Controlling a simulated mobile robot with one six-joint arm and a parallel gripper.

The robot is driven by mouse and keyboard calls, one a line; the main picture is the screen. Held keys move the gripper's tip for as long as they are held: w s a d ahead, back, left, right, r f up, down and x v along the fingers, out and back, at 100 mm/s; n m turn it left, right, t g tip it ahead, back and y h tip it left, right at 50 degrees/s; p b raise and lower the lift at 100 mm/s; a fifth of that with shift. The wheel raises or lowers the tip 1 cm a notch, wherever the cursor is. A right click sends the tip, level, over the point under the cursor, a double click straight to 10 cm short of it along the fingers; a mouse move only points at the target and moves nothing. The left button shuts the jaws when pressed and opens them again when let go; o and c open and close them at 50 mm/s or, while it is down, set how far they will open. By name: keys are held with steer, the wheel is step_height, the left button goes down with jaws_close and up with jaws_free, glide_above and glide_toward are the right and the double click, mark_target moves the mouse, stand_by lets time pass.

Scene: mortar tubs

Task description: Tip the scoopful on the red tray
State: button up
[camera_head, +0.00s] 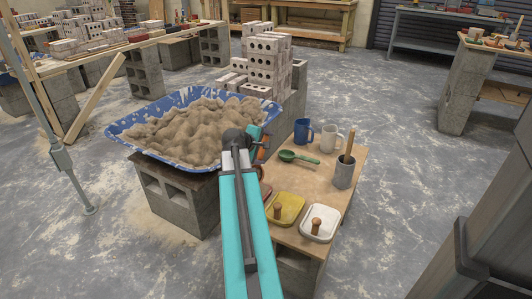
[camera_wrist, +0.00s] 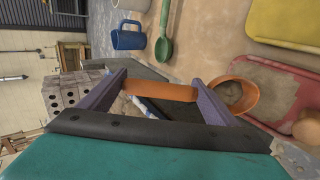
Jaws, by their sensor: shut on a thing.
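My gripper (camera_wrist: 158,92) is shut on the orange handle of a scoop (camera_wrist: 250,103), seen in the wrist view. The handle lies across between the two purple fingers. The scoop's bowl, to the right, holds a small grey-brown lump. The red tray (camera_wrist: 268,78) is right beside and behind the bowl in that view, with a pale brown patch on its surface and a rounded knob. The bowl overlaps the tray's near edge in the picture; I cannot tell its height above it. In the head view my arm hides most of the red tray (camera_head: 267,190).
A blue tub (camera_head: 115,129) heaped with sandy mortar stands on blocks at left. The wooden table (camera_head: 330,188) holds a yellow tray (camera_head: 296,207), a white tray (camera_head: 333,225), a green scoop (camera_head: 300,157), a blue mug (camera_head: 302,131), a white mug (camera_head: 328,138) and a grey pot (camera_head: 343,174).

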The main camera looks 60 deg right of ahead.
mark_target(261, 154)
steer(key=shift+a+r+h+b, duration=0.2)
steer(key=shift+a+h+b, duration=0.7)
steer(key=shift+b, duration=0.75)
steer(key=shift+a+r+b, duration=0.4)
steer(key=shift+a+b, duration=0.1)
steer(key=shift+b, duration=0.15)
steer(key=shift+r, duration=0.15)
